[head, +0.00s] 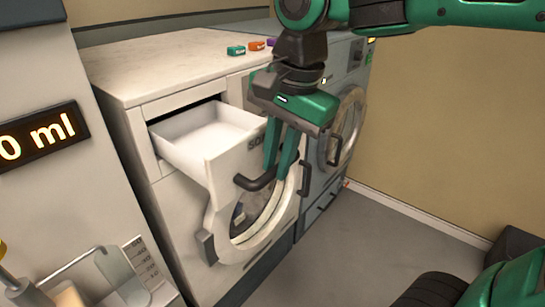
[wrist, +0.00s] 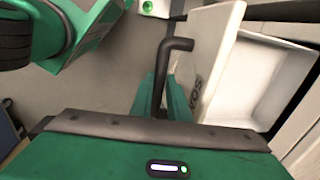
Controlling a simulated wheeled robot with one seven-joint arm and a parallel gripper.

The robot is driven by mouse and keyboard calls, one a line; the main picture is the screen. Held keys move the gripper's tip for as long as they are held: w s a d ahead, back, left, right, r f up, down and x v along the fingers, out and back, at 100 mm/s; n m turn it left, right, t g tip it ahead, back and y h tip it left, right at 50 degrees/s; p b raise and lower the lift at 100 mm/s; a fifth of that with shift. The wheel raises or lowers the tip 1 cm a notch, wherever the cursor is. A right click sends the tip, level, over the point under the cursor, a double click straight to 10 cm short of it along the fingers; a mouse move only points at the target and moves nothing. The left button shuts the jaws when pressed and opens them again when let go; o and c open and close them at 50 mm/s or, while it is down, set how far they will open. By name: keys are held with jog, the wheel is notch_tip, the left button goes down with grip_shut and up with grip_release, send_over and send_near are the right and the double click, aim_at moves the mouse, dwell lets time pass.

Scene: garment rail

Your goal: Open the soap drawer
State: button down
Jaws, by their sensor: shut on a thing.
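The soap drawer (head: 207,131) is pulled out of the white washing machine (head: 170,75), and its empty white tray shows. Its front panel carries dark letters, partly hidden by my gripper. A dark bar handle (head: 254,182) sticks out from the panel. My gripper (head: 279,172) is in front of the panel with its green fingers pointing down, shut on the handle. In the wrist view the handle (wrist: 176,46) rises from between the fingers, and the open drawer (wrist: 262,80) lies to the right.
The grey floor (head: 370,235) in front is clear.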

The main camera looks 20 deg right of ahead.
jog(key=c, duration=1.7)
grip_release()
jog(key=r, duration=0.3)
jog(key=s+d+r, duration=0.1)
jog(key=r, duration=0.6)
jog(key=shift+s+d+r, duration=0.15)
jog(key=shift+s+r, duration=0.05)
jog(key=shift+r, duration=0.1)
jog(key=w+d+f, duration=0.2)
jog(key=d+f, duration=0.5)
jog(key=d, duration=0.2)
jog(key=s+d+f+n, duration=0.1)
jog(key=s+d+f, duration=0.3)
jog(key=d+f, duration=0.1)
jog(key=s+d+f+n+g, duration=0.1)
jog(key=s+d+f, duration=0.3)
jog(key=d+f, duration=0.2)
jog(key=s+d+f+n+h, duration=0.1)
jog(key=s+d+f+n, duration=0.1)
jog(key=s+d+f, duration=0.2)
jog(key=shift+d+f+g, duration=0.2)
jog(key=shift+d+f, duration=0.4)
jog(key=shift+d, duration=0.3)
jog(key=shift+d+f+g, duration=0.2)
jog(key=shift+d+f, duration=0.35)
jog(key=shift+d, duration=0.3)
